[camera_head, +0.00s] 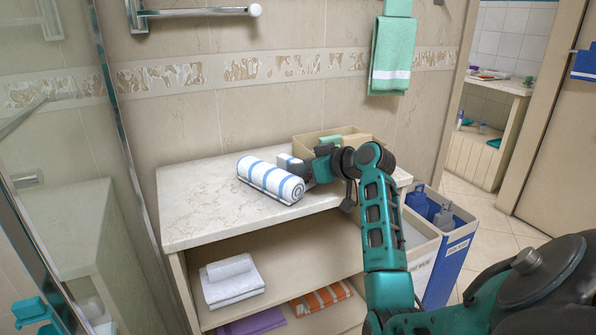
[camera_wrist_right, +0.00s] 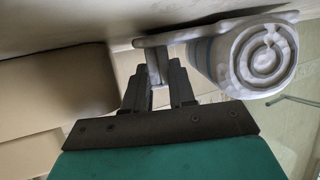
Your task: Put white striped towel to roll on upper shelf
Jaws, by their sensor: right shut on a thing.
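The rolled white towel with blue stripes (camera_head: 270,180) lies on the pale stone top of the shelf unit (camera_head: 205,207). In the right wrist view its spiral end (camera_wrist_right: 265,58) is at the right, with a flat white flap running left from it. My right gripper (camera_head: 312,167) is beside the roll on its right, low over the top. In the wrist view the fingers (camera_wrist_right: 158,85) are closed on a thin white piece of cloth joining the flap. A small striped white part (camera_head: 288,164) shows by the fingers. My left gripper is not in view.
A beige box (camera_head: 305,142) stands behind the gripper. Below, a shelf holds folded white towels (camera_head: 231,278); purple (camera_head: 256,322) and orange-striped towels (camera_head: 320,298) lie lower. Bins (camera_head: 450,250) stand right, glass (camera_head: 60,150) left. The stone top's left part is clear.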

